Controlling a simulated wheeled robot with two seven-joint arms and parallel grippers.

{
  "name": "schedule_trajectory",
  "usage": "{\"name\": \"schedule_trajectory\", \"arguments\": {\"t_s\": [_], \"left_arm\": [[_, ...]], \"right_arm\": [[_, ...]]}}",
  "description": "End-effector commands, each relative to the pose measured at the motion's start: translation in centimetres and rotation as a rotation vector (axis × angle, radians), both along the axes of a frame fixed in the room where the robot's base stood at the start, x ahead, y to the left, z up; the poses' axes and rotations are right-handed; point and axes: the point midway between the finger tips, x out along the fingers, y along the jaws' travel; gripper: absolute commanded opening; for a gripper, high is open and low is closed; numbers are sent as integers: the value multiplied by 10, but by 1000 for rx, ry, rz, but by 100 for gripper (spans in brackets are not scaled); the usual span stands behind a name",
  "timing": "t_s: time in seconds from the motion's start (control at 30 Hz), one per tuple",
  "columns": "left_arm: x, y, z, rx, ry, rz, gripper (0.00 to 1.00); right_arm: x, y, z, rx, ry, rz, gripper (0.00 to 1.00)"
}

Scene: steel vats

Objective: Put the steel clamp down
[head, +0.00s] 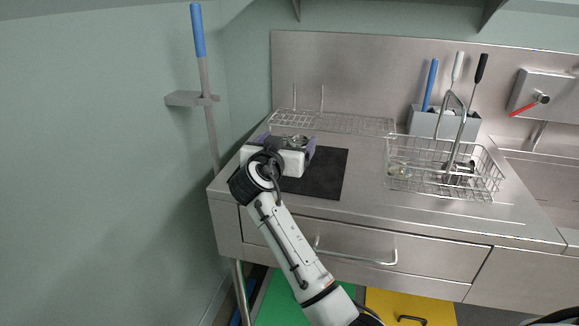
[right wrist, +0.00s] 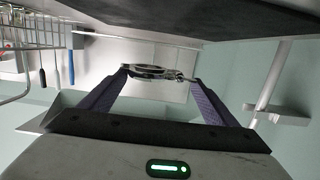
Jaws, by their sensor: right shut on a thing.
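The steel clamp (head: 298,140) is a small shiny ring-shaped piece. My right gripper (head: 286,143) is shut on it and holds it between its two purple fingers, over the back part of a black mat (head: 325,178) on the steel counter. In the right wrist view, which is upside down, the clamp (right wrist: 150,71) spans the gap between the fingertips of the right gripper (right wrist: 158,77). The mat (right wrist: 215,15) shows along the top there. I cannot tell the exact gap between clamp and mat. My left gripper is not in view.
A wire rack (head: 340,123) lies behind the mat. A wire basket (head: 440,170) stands to the right, with a grey holder (head: 425,122) of brushes behind it. The counter (head: 366,185) between mat and basket is clear. A blue-handled pole (head: 204,80) stands at the left wall.

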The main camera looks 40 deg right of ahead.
Motion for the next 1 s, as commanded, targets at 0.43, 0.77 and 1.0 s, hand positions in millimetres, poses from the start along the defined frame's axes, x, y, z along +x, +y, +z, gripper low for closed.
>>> {"name": "schedule_trajectory", "arguments": {"t_s": [0.43, 0.77, 1.0], "left_arm": [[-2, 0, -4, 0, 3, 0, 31], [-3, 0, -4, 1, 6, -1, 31], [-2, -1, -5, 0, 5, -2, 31]], "right_arm": [[0, 0, -60, -4, 0, 0, 55], [0, 0, -66, -3, -4, 1, 55], [0, 0, -69, -1, -2, 0, 100]]}}
